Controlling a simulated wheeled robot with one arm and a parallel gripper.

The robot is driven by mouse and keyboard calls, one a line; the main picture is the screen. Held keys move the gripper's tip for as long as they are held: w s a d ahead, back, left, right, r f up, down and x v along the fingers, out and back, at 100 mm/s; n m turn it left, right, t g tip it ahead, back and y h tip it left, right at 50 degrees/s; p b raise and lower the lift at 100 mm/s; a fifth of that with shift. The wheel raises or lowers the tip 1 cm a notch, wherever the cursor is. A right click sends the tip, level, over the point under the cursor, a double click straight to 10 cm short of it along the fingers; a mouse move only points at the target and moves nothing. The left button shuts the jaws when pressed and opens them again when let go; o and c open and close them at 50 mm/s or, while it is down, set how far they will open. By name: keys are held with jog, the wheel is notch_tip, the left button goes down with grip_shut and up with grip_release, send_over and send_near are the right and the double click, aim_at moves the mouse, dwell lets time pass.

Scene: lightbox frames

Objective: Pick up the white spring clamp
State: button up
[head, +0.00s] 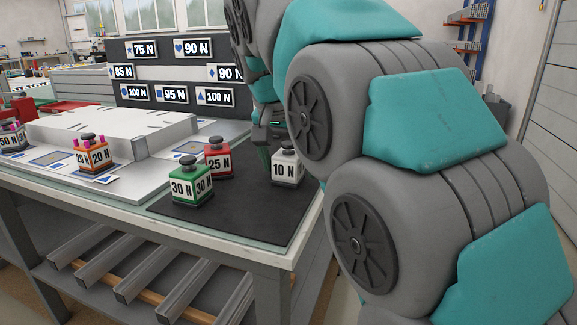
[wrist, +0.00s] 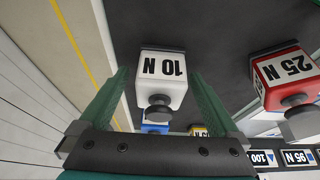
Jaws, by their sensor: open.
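The white block (head: 286,166) marked 10 N, with a dark knob on top, stands upright on the dark mat (head: 240,215) near the table's right end; I take it as the white spring clamp. In the wrist view the white block (wrist: 161,78) appears upside down between the two green fingers of my gripper (wrist: 159,75). The fingers are open, with a visible gap on each side of the block. In the head view my gripper (head: 266,150) is at the block's left, partly hidden by my arm.
A red 25 N block (head: 218,160) and a green 30 N block (head: 190,187) stand left on the same mat. An orange 20 N block (head: 92,155) stands further left. A dark sign board (head: 165,75) rises behind. The mat's front is clear.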

jog(key=shift+w+f, duration=0.15)
jog(key=shift+f, duration=0.1)
jog(key=shift+c, duration=0.4)
grip_shut()
